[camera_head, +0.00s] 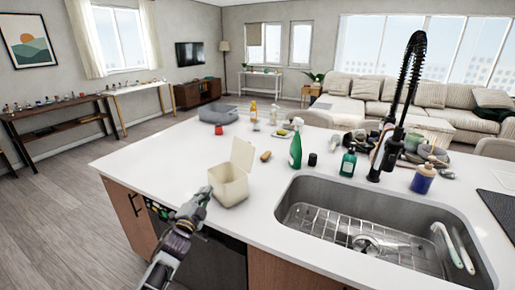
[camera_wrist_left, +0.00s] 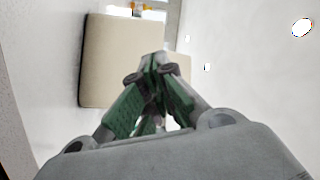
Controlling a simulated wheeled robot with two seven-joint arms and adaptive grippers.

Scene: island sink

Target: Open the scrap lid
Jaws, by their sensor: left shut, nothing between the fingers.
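The cream scrap bin (camera_head: 229,187) stands on the white island counter, left of the sink. Its square lid (camera_head: 243,155) is raised, standing roughly upright at the bin's back right side, and the bin's top is open. My left gripper (camera_head: 206,191) is at the bin's left front, close beside its wall, with its fingers together and empty. In the left wrist view the shut green-padded fingers (camera_wrist_left: 155,65) overlap a cream panel (camera_wrist_left: 115,55); I cannot tell whether they touch it. My right gripper is not in view.
The sink (camera_head: 365,225) with a wire rack lies at the right. A green spray bottle (camera_head: 296,150), a dark cup (camera_head: 312,160) and a soap bottle (camera_head: 348,162) stand behind it. The counter left of the bin is clear.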

